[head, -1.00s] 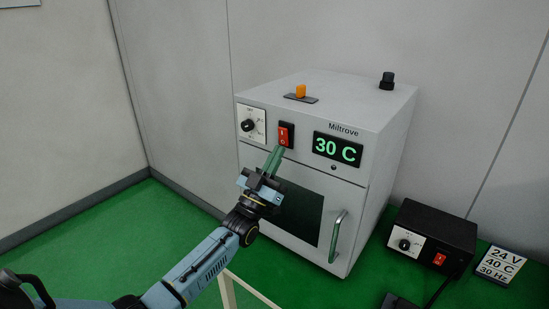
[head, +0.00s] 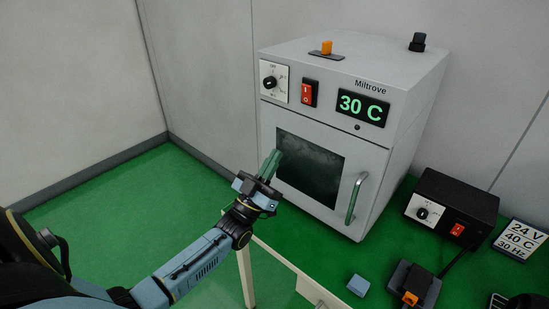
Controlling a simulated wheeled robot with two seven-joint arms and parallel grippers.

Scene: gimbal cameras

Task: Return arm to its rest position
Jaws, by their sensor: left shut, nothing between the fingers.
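The grey Miltrove oven (head: 283,120) stands on the green surface, with a lit display (head: 362,108) reading 30 C. Its red rocker switch (head: 309,94) and black knob (head: 270,82) are left of the display. The door is closed, with a handle (head: 356,198) at its right. My right gripper is not in view.
A black power box (head: 462,197) with a knob and red switch stands right of the oven. A card (head: 520,240) reads 24 V, 40 C, 30 Hz. A blue block (head: 358,285) and a black device with an orange part (head: 412,290) lie in front. Green surface is clear at left.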

